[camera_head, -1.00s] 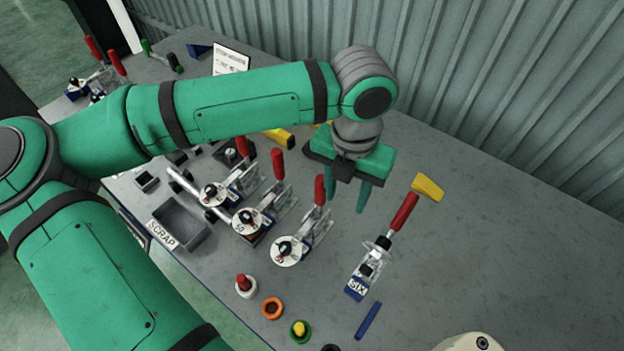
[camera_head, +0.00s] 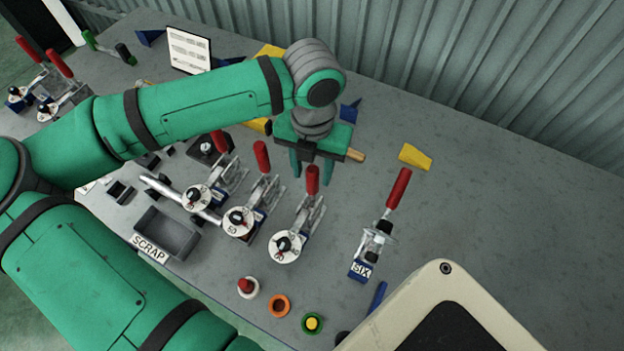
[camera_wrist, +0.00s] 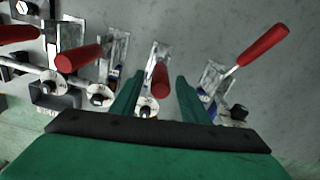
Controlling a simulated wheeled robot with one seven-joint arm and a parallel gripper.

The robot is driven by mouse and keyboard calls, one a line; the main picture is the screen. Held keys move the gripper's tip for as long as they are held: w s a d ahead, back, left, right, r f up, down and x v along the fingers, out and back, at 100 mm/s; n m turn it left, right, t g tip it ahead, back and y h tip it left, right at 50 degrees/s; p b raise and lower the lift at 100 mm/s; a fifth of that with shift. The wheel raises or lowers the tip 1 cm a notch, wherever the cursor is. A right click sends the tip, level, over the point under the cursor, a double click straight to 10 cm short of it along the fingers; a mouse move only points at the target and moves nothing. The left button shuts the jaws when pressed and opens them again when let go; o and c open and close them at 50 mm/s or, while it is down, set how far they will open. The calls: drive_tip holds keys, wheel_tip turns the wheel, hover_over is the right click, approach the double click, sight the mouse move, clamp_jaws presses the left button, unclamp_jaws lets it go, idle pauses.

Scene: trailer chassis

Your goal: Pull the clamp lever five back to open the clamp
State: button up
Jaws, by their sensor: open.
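A toggle clamp (camera_head: 298,225) with a red-gripped lever (camera_head: 312,180) stands just left of the clamp labelled SIX; its own number is not readable. By position I take it as clamp five. A round white tag hangs at its front. Its lever stands up, with the red grip at the top. My gripper (camera_head: 311,174) is open above and behind this clamp, fingers pointing down. In the wrist view the red grip (camera_wrist: 159,80) appears between my two open fingers (camera_wrist: 157,84). Contact with either finger cannot be told.
Clamp SIX (camera_head: 371,250) with its red lever (camera_head: 398,188) stands to the right. Two similar tagged clamps (camera_head: 240,222) (camera_head: 198,197) stand close on the left. A grey SCRAP bin (camera_head: 167,233) and coloured buttons (camera_head: 312,323) sit nearer the front. A corrugated wall (camera_head: 480,70) bounds the back.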

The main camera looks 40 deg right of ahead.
sight(313, 184)
drive_tip(key=shift+f, duration=2.75)
drive_tip(key=shift+c, duration=0.2)
clamp_jaws()
